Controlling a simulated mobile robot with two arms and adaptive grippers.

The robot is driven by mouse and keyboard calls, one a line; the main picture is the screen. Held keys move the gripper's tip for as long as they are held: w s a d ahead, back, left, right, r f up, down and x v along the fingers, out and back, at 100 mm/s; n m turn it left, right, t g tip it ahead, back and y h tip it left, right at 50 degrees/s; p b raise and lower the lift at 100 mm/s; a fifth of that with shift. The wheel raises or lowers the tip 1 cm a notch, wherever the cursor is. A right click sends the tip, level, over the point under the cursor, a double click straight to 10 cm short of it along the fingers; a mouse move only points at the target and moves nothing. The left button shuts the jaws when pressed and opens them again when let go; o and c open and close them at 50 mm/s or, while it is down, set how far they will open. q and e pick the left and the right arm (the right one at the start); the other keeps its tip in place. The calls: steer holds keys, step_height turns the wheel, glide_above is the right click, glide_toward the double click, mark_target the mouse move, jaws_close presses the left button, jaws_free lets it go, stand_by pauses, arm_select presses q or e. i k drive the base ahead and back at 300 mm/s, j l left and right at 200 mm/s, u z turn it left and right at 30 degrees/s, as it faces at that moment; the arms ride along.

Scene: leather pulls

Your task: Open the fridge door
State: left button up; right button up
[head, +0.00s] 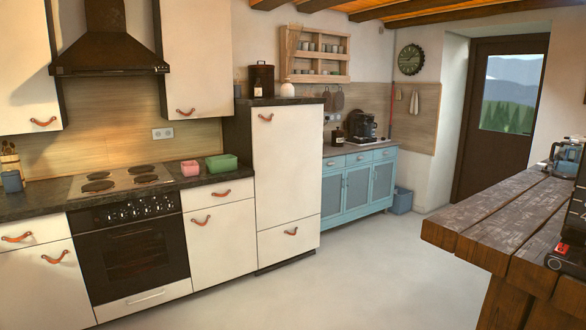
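The tall white unit in the middle of the head view looks like the fridge. Its large upper door (287,165) is shut, with a reddish-brown leather pull (265,118) near the top left corner. A smaller front (288,240) below it is also shut and has its own leather pull (291,231). Neither of my grippers shows in this view.
White cabinets and a black oven (133,260) stand left of the fridge, a blue sideboard (357,185) to its right. A wooden table (500,217) fills the right foreground. The pale floor (350,270) between table and cabinets is clear.

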mark_target(288, 140)
steer(key=i, duration=1.65)
